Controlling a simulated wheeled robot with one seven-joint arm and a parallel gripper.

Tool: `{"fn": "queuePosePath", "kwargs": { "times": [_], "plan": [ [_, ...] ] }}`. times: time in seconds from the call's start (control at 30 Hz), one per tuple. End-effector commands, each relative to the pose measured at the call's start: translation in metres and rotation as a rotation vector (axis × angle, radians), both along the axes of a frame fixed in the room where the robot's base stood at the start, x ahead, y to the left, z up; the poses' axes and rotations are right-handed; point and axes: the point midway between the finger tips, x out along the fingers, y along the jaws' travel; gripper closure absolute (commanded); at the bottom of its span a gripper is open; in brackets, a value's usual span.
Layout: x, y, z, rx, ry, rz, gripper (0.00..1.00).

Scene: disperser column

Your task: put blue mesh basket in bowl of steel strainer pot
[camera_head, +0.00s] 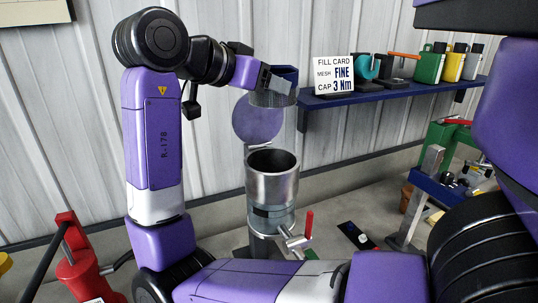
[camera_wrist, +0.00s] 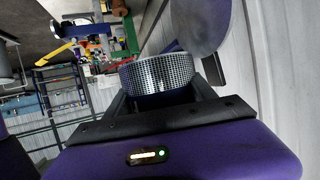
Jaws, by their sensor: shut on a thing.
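The blue mesh basket (camera_head: 268,98) is in my gripper (camera_head: 279,82), high against the wall, with its blue rim partly showing behind the fingers. In the wrist view the basket's perforated metal side (camera_wrist: 157,73) sits between my two fingers (camera_wrist: 160,95), which are shut on it. The steel strainer pot (camera_head: 272,184) stands upright below, with its dark round mouth open at the top. The basket is above the pot and apart from it. The inside bottom of the pot's bowl is hidden.
A round purple disc (camera_head: 258,118) stands behind the pot's mouth, just under the basket. A blue shelf (camera_head: 390,93) to the right holds a fill card (camera_head: 334,75) and several containers. A red-handled valve (camera_head: 309,224) projects from the pot's lower front.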

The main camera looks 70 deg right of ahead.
Motion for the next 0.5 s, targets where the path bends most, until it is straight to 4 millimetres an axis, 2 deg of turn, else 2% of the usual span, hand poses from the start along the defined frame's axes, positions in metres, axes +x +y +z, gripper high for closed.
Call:
{"fn": "queuePosePath", "kwargs": {
  "times": [0.3,0.5],
  "plan": [
    [0.000,0.000,-0.070,0.000,0.008,0.001,0.79],
    [0.000,0.000,-0.101,-0.001,0.003,0.001,0.79]
  ]
}}
